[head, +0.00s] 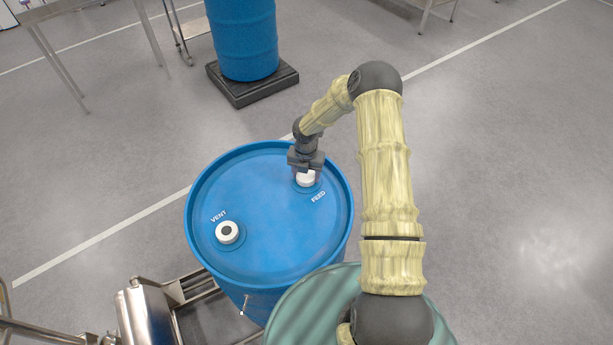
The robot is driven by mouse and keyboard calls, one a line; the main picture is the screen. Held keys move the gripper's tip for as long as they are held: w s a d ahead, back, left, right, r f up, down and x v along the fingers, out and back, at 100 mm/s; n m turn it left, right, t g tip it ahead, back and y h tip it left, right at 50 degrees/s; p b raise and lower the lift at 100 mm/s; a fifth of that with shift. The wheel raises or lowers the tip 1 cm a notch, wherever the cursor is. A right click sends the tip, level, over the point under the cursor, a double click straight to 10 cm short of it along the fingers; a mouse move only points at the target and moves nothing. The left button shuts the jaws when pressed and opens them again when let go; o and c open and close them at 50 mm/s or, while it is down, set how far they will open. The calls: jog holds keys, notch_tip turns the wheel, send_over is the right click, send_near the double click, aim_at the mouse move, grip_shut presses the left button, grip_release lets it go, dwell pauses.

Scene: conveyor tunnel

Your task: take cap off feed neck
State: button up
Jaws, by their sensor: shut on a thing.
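A blue drum (268,255) stands in the middle of the head view, with the words VENT and FEED on its top. The feed neck's white cap (306,181) is at the upper right of the drum top, beside the FEED label. My gripper (306,172) is over it from above and shut on the cap, hiding its upper part. I cannot tell whether the cap is still seated on the neck or lifted a little. The vent neck (227,232) is at the left of the drum top, a white ring with a dark centre.
Another blue drum (243,40) stands on a black pallet (254,88) behind. A metal cart or frame (150,312) is at the lower left, close to the drum. Steel table legs (60,60) stand at the upper left. The floor at right is clear.

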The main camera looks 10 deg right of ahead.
jog(key=shift+r+n+p, duration=0.1)
jog(key=shift+n+p, duration=0.4)
jog(key=shift+n, duration=0.7)
jog(key=n, duration=0.2)
jog(key=shift+n, duration=0.3)
jog(key=o, duration=1.2)
jog(key=shift+c, duration=0.2)
jog(key=c, duration=0.3)
jog(key=m, duration=0.3)
jog(key=shift+b, duration=0.3)
jog(key=shift+m, duration=1.1)
